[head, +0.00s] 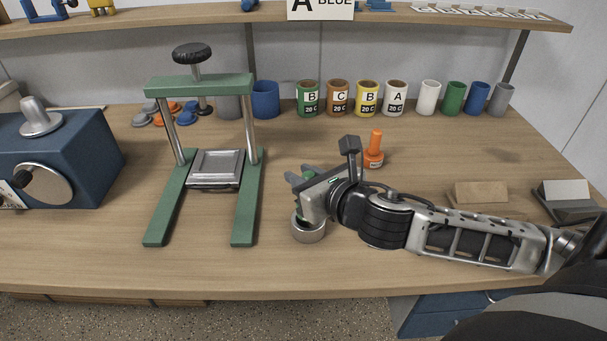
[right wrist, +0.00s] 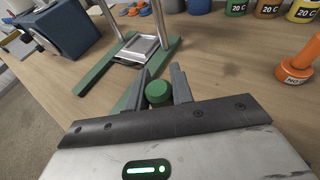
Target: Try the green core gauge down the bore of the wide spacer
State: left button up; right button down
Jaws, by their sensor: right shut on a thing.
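My right gripper (head: 300,182) is shut on the green core gauge (right wrist: 158,93), whose round green top shows between the two fingers in the right wrist view. In the head view only a little of the green gauge (head: 307,204) shows under the fingers. The wide spacer (head: 309,231), a short grey metal ring, stands on the bench right below the gripper. The gauge is over the spacer's top, but its lower end and the bore are hidden, so I cannot tell whether it is inside. My left gripper is out of view.
An orange gauge (head: 374,152) stands just behind my right gripper. A green press frame (head: 249,195) is to the left, with a blue machine (head: 75,160) beyond it. Several coloured cups (head: 367,98) line the back. The bench front is clear.

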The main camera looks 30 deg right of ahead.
jog(key=shift+r+p, duration=0.1)
jog(key=shift+p, duration=0.2)
jog(key=shift+f+b, duration=0.4)
jog(key=shift+f, duration=0.25)
jog(key=shift+f+b, duration=0.45)
jog(key=shift+f, duration=0.2)
jog(key=shift+f+b, duration=0.4)
jog(key=shift+f, duration=0.2)
jog(key=shift+f+b, duration=0.55)
jog(key=shift+f, duration=0.3)
jog(key=c, duration=1.1)
grip_release()
jog(key=shift+c, duration=0.2)
